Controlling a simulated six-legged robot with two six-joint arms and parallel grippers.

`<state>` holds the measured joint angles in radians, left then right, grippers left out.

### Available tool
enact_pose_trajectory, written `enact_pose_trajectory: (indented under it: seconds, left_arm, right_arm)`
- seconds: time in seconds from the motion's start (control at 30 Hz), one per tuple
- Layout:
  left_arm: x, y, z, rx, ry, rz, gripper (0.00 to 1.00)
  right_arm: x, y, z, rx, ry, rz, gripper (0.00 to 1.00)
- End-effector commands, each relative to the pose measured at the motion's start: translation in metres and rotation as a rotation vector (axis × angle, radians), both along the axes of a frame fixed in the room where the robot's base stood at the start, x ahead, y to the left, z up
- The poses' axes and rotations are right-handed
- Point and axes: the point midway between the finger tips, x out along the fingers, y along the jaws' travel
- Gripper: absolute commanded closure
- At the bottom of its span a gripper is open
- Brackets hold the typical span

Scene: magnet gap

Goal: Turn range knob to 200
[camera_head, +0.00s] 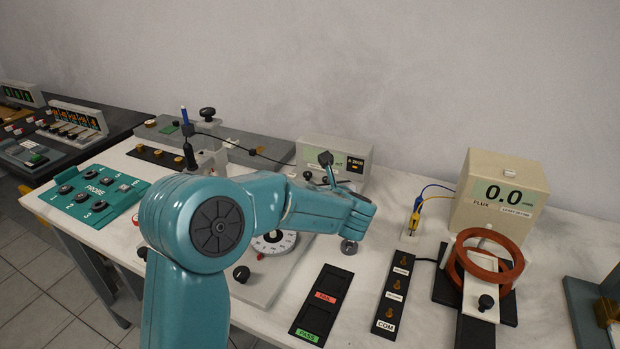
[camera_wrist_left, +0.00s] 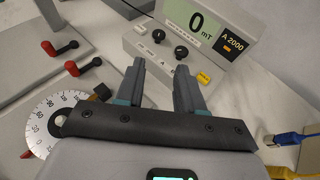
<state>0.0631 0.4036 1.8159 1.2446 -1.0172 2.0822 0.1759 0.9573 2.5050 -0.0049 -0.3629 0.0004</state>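The gaussmeter (camera_head: 318,151) stands at the back of the bench in the head view, partly behind my left arm. In the left wrist view its screen (camera_wrist_left: 196,22) reads 0 mT, and an orange readout (camera_wrist_left: 233,46) shows A 2000. Two black knobs (camera_wrist_left: 158,35) (camera_wrist_left: 181,51) sit on its front panel; I cannot tell which is the range knob. My left gripper (camera_wrist_left: 160,72) is open and empty, its two fingers pointing toward the panel with the knobs beyond the gap. In the head view the arm largely hides this gripper. My right gripper is not in view.
A dial disc (camera_wrist_left: 52,120) and red-handled levers (camera_wrist_left: 88,65) lie left of my gripper in the wrist view. In the head view, the flux meter (camera_head: 500,197), copper coil (camera_head: 487,262) and terminal strip (camera_head: 392,296) stand on the right. A teal probe box (camera_head: 95,192) is left.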

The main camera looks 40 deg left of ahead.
Motion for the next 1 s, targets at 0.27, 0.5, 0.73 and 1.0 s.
enact_pose_trajectory:
  seconds: [0.27,0.5,0.73,1.0]
  left_arm:
    - [0.034,0.052,-0.026,0.0,0.003,0.006,0.63]
    - [0.06,0.089,-0.044,0.0,0.002,0.006,0.63]
    - [0.073,0.105,-0.053,0.001,0.001,0.004,0.63]
    - [0.074,0.107,-0.054,0.001,0.001,0.004,0.63]
  right_arm:
    - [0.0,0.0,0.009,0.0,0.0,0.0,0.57]
    - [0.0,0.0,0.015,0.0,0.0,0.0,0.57]
    - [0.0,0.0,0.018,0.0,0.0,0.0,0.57]
    - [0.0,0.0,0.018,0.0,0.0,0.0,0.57]
